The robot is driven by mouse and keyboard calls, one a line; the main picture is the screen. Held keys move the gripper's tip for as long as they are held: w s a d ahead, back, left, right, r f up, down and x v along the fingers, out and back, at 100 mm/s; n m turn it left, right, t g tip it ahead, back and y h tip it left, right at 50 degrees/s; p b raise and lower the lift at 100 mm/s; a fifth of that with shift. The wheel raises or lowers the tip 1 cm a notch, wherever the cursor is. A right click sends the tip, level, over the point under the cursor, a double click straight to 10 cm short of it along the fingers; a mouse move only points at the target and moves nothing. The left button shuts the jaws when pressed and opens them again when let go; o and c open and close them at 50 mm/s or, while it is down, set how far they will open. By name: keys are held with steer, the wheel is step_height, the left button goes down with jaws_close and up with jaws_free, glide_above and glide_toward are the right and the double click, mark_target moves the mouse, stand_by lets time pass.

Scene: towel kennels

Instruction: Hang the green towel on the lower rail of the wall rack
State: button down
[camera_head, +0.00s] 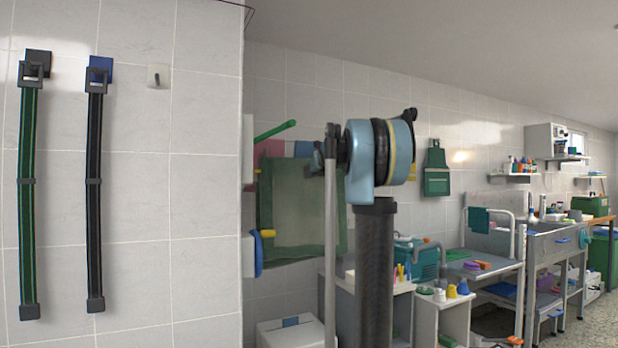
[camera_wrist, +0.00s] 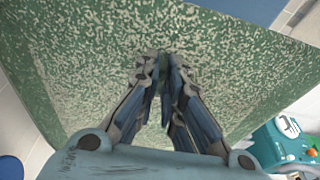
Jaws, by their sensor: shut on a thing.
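The green towel (camera_head: 290,215) hangs spread out behind my arm in the head view, beside the wall corner. In the wrist view the towel (camera_wrist: 90,60) is a speckled green sheet filling most of the picture. My gripper (camera_wrist: 163,65) is shut on it, with the fingertips close together against the cloth. In the head view my arm hides the gripper and part of the towel's right side. Red and blue pieces show behind the towel's top edge. The rack's lower rail cannot be made out clearly; the towel and wall corner cover that area.
A green bar (camera_head: 275,130) sticks out above the towel. A white box (camera_head: 290,333) stands below it. A teal machine (camera_head: 420,260) sits on a bench to the right and shows in the wrist view (camera_wrist: 285,142). Two straps hang on the near left wall, a dark one (camera_head: 95,200) among them.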

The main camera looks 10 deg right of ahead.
mark_target(306, 193)
steer(key=shift+f, duration=0.1)
stand_by(0.4)
steer(key=shift+f, duration=1.55)
steer(key=shift+w+f, duration=0.1)
steer(key=shift+f, duration=1.4)
steer(key=shift+w+a+f, duration=0.1)
steer(key=shift+f, duration=1.1)
